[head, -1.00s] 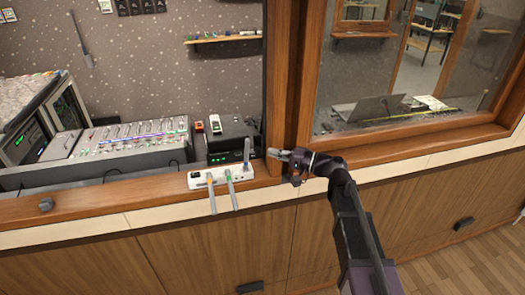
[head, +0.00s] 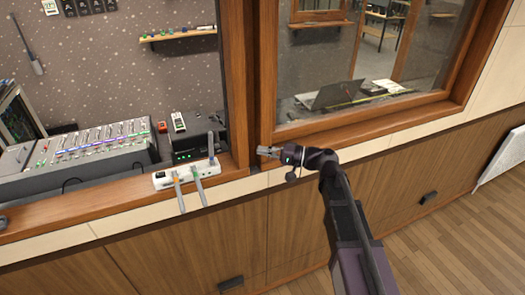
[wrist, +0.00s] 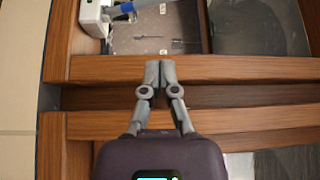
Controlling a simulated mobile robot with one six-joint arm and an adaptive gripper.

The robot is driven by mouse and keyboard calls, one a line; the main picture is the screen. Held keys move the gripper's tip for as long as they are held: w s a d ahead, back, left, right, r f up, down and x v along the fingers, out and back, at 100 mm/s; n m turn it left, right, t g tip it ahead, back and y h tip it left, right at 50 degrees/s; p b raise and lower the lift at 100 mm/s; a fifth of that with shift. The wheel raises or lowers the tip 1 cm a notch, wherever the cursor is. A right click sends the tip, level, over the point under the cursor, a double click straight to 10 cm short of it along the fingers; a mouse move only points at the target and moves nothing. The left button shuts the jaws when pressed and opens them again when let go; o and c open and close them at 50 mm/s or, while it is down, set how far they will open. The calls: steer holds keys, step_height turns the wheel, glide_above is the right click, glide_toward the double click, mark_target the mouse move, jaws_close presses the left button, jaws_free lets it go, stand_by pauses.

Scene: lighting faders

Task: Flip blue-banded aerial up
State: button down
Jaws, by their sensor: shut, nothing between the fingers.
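A white receiver box (head: 162,180) sits on the wooden ledge. Two grey aerials hang down over its front edge, one with an orange-yellow band (head: 180,197) and one with a green band (head: 201,190). The third, the blue-banded aerial (head: 211,145), stands upright at the box's right end. The wrist view shows its blue part (wrist: 124,8) beside the box (wrist: 92,14) at the upper left, cut off by the frame. My gripper (head: 262,151) is shut and empty, right of the box and apart from it, in front of the wooden window post. Its fingertips (wrist: 160,70) meet in the wrist view.
The thick wooden window post (head: 238,90) stands behind and left of my gripper. A fader console (head: 90,155) is at the left. A laptop (head: 335,95) lies behind the right window. Floor is clear at lower right.

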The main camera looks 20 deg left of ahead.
steer(key=s+d+f+m+t+h, duration=0.1)
steer(key=d+f+t+h, duration=0.1)
steer(key=d+f+h, duration=0.55)
steer(key=d+f+t+h, duration=0.25)
steer(key=d+f, duration=0.55)
steer(key=d, duration=0.6)
steer(key=s+d+f+h, duration=0.1)
steer(key=d+h, duration=0.1)
steer(key=d, duration=0.5)
steer(key=s+d+f+m+h, duration=0.1)
steer(key=s+d+f+h, duration=0.1)
steer(key=d, duration=0.5)
steer(key=s+d+f+m+h, duration=0.1)
steer(key=s+d+h, duration=0.1)
steer(key=d+h, duration=0.2)
steer(key=d, duration=0.3)
steer(key=shift+f, duration=0.15)
steer(key=shift+g, duration=0.25)
